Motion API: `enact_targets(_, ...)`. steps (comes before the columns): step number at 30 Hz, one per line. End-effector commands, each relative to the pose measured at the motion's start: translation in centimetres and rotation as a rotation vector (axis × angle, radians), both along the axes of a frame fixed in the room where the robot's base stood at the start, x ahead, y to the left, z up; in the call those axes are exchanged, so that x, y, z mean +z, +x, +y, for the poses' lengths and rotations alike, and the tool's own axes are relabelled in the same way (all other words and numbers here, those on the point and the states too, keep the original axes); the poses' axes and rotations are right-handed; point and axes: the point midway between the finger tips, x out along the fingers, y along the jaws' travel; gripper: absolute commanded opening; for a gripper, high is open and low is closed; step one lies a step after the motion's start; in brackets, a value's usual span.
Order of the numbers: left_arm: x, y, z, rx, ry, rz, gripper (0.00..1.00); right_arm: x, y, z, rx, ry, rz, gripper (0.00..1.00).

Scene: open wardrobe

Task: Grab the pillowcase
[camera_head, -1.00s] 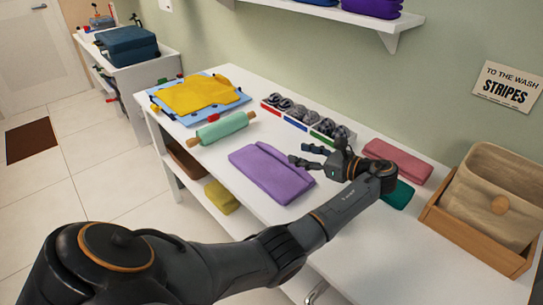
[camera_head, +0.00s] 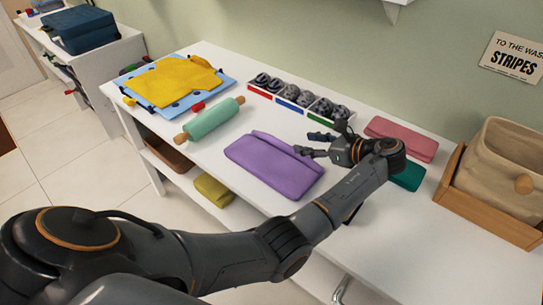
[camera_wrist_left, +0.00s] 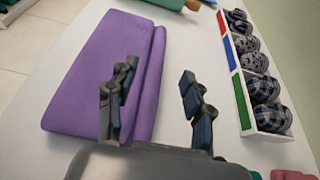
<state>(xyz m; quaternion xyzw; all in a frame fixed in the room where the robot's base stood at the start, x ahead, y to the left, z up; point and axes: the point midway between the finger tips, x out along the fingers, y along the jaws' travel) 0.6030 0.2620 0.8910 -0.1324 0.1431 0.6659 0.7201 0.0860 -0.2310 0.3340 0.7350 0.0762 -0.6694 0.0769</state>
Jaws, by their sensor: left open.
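A folded purple cloth (camera_head: 273,167), which may be the pillowcase, lies flat on the white table. Its folded edge faces my left gripper (camera_head: 313,144). That gripper is open and empty, just right of the cloth. In the left wrist view, the gripper (camera_wrist_left: 160,68) has one finger over the cloth (camera_wrist_left: 95,75) and the other over bare table to its right. I cannot tell whether the near finger touches the cloth. Other folded cloths, pink (camera_head: 402,138) and teal (camera_head: 408,176), lie beyond and beside the wrist. My right gripper is not in view.
A divided white box of rolled socks (camera_head: 297,99) stands behind the gripper. A teal rolling pin (camera_head: 213,120) and a yellow garment (camera_head: 172,80) on a blue board lie left. A basket in a wooden tray (camera_head: 487,218) stands right. The table's front right is bare.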

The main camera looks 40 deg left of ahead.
Motion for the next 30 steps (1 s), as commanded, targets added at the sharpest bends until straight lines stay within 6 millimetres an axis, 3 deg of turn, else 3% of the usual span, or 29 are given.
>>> enact_targets(7, -1.7, 0.3, 4.2, 0.001, 0.001, 0.002, 0.51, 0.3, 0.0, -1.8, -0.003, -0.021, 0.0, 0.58)
enact_targets(14, -2.4, 0.5, 5.7, 0.001, 0.001, 0.002, 0.51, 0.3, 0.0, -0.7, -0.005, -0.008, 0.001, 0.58)
enact_targets(21, -4.0, 0.8, 8.8, 0.002, 0.001, 0.002, 0.51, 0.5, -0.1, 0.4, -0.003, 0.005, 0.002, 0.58)
enact_targets(30, -4.5, 0.9, 9.7, 0.0, 0.0, 0.001, 0.51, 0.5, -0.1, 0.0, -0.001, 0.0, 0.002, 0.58)
